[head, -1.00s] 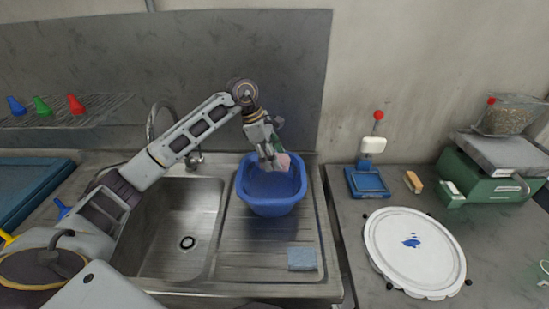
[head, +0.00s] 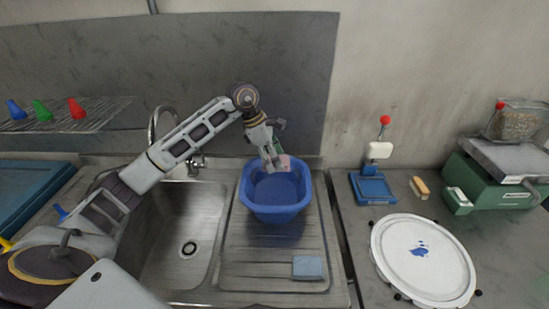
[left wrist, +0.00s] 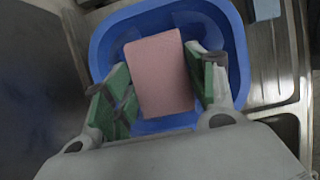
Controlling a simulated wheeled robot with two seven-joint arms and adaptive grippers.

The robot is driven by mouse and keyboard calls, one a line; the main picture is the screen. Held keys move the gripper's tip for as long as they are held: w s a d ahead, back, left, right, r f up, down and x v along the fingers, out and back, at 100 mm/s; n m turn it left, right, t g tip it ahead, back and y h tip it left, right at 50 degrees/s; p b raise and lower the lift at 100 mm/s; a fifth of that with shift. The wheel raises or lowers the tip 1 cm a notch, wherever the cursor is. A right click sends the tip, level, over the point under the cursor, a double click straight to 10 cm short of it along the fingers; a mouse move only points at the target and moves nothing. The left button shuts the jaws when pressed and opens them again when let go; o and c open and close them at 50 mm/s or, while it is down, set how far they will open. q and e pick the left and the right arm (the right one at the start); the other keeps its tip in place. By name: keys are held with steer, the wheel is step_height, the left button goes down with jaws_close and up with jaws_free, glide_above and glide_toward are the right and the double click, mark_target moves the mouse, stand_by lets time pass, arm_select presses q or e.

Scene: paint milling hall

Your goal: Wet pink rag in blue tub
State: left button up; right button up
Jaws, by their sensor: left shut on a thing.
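The blue tub (head: 273,207) stands on the ribbed drainboard right of the sink basin. My left gripper (head: 275,163) is over the tub's back part. It is shut on the pink rag (head: 284,162), a flat pink block-like piece. In the left wrist view the pink rag (left wrist: 160,75) lies between the green finger pads of the left gripper (left wrist: 162,88), with the blue tub (left wrist: 110,42) below and around it. I cannot tell whether the rag touches the tub's bottom or any water. My right gripper is not in view.
A blue-grey cloth (head: 308,267) lies on the drainboard in front of the tub. The sink basin (head: 187,225) is empty. On the right bench are a white round lid (head: 424,262), a blue stand (head: 372,188), a brush (head: 420,188) and a green scale (head: 490,187).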

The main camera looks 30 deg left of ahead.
arm_select(q)
steer(key=shift+f, duration=0.1)
stand_by(0.3)
steer(key=shift+f+b, duration=1.05)
steer(key=shift+f, duration=0.7)
step_height(320, 180, down, 5)
steer(key=b, duration=0.3)
steer(key=shift+f+b, duration=0.2)
steer(key=shift+b, duration=0.2)
steer(key=shift+o, duration=0.2)
steer(key=shift+f, duration=0.2)
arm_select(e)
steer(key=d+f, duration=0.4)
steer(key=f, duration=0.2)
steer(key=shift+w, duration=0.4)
arm_select(q)
steer(key=shift+r, duration=0.1)
